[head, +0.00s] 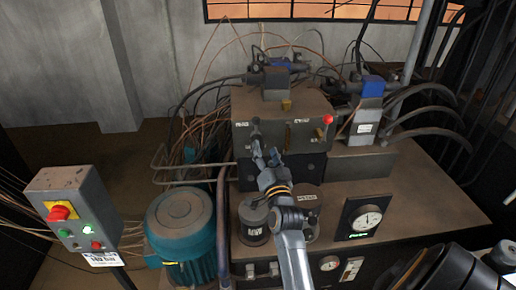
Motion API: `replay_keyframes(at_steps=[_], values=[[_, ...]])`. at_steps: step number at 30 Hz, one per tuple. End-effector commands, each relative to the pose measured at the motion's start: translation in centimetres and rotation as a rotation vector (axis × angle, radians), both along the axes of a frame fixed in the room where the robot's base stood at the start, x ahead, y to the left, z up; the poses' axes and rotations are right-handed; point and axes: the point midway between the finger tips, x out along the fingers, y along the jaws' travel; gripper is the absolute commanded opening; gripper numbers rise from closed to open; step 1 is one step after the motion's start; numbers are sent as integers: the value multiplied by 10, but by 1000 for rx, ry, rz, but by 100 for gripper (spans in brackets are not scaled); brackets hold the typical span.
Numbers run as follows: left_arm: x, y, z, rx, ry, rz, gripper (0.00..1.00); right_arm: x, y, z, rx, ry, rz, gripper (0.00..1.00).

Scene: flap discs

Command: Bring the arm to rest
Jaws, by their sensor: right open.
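My right arm reaches up from the bottom middle in the head view. Its gripper (265,150) is open, with its two dark fingers pointing up and away from me. The fingers stand in front of the left part of the grey-brown block (304,104) on the machine, and I see nothing held between them. I cannot tell whether the fingertips touch the block. A lever with a red knob (328,119) is on the block's right front, apart from the gripper. My left gripper is not in view.
A control box (68,200) with a red switch stands at the left. A teal motor (181,232) sits beside the machine. A pressure gauge (367,221) is at the right front. Blue-topped valves (371,88), black hoses and loose wires crowd the back.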

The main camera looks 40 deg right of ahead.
Motion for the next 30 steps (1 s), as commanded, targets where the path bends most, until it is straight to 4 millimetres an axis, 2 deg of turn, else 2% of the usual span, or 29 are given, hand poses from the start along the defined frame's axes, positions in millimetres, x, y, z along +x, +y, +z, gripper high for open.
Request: replay_keyframes(at_steps=[8,11,14,17,18,21,25,30], values=[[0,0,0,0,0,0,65,0,1,-1,-3,9,6,52],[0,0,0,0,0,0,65,-1,15,-11,-27,80,49,52],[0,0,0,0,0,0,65,-10,48,-38,-80,253,152,52],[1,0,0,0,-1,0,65,-38,95,-81,-156,507,295,52],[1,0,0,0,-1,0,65,-55,114,-99,-186,615,354,52],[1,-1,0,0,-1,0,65,-102,150,-136,-248,847,478,52],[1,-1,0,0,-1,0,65,-155,178,-163,-300,1055,587,52],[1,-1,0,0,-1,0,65,-212,198,-182,-342,1247,689,52]])
